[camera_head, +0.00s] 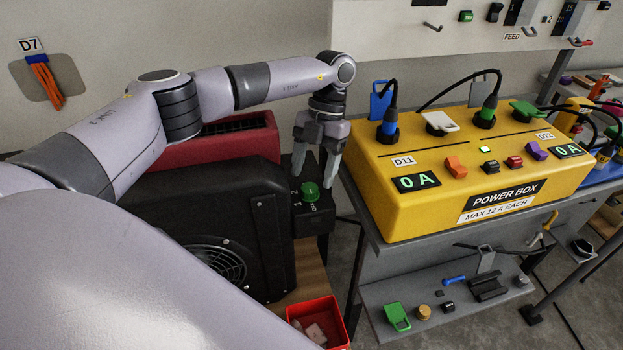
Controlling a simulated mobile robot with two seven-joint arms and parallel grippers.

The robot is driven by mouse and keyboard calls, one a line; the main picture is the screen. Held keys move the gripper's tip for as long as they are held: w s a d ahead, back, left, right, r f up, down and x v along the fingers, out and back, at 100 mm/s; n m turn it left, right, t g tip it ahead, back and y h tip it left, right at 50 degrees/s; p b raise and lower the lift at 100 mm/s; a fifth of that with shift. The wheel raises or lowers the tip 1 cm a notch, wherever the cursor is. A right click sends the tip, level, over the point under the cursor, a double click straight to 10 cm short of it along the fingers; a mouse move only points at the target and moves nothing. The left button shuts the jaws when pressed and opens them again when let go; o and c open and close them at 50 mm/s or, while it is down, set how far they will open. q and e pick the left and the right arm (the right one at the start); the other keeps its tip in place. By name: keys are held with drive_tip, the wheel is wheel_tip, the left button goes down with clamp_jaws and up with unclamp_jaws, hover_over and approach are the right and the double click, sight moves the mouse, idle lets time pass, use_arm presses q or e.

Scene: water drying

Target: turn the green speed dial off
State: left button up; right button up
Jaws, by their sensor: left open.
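The green speed dial (310,191) sits on a small black control box (313,218) at the right end of a black blower (212,225). White marks "1", "2" and a partly readable word surround the dial. My left gripper (313,181) points down over the dial, its two fingers apart, one to each side of it in this view. Whether the fingers touch the dial cannot be told. The dial's exact setting is too small to read. My right gripper is not in view.
A yellow power box (440,193) with plugs, switches and two "0 A" displays stands close on the right. A shelf below it (381,297) holds small parts. A red bin (335,310) is on the floor side in front. A red machine (245,140) stands behind the blower.

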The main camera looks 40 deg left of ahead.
use_arm(q)
drive_tip(key=shift+v, duration=2.2)
